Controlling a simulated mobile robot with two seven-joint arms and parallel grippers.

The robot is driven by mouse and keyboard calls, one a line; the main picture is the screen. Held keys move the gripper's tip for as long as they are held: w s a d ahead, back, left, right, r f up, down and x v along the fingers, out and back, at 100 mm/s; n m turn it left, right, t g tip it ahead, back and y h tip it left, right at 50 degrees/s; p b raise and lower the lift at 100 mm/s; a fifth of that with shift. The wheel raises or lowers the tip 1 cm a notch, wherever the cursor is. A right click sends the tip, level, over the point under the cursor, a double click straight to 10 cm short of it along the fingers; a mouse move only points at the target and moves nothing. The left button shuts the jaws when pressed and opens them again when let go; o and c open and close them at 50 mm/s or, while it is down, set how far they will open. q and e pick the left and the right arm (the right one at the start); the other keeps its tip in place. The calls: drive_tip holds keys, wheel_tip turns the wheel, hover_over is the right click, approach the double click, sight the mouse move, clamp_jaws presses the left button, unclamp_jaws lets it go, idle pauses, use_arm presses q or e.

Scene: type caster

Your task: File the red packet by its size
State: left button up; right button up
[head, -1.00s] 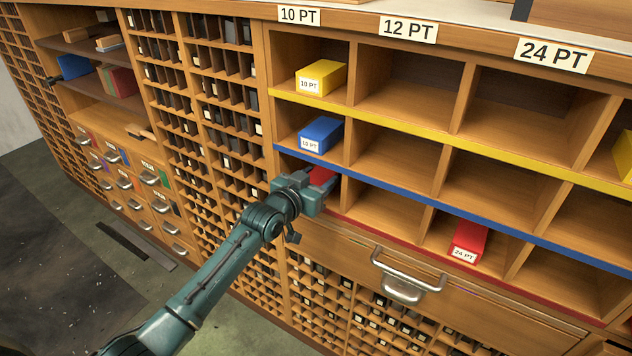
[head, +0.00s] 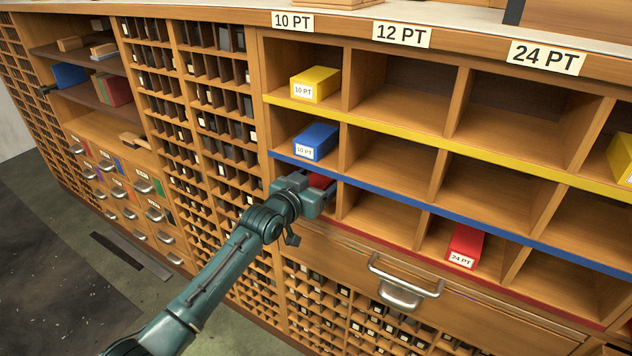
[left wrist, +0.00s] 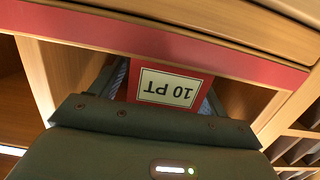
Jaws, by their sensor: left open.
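A red packet (head: 318,181) stands in the bottom-row compartment under the 10 PT sign (head: 292,20). In the left wrist view the red packet (left wrist: 170,62) shows a label reading 10 PT, upside down. My left gripper (head: 318,190) reaches into the front of that compartment. Its fingers (left wrist: 168,80) are open, one on each side of the packet's front end. The packet's back part and the fingertips' contact are hidden. Another red packet (head: 466,246), marked 24 PT, sits in the bottom row to the right. My right gripper is not in view.
A blue 10 PT packet (head: 316,142) sits in the middle row and a yellow one (head: 315,84) in the top row above. The red-edged shelf (left wrist: 240,62) and compartment walls closely surround my left gripper. A drawer handle (head: 402,286) sticks out below.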

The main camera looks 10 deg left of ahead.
use_arm(q)
drive_tip(key=shift+f, duration=0.25)
drive_tip(key=shift+r, duration=0.15)
drive_tip(key=p+v, duration=0.2)
drive_tip(key=v, duration=1.1)
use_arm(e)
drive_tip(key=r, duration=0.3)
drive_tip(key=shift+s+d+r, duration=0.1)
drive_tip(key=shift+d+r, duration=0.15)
use_arm(q)
drive_tip(key=shift+s+r, duration=0.1)
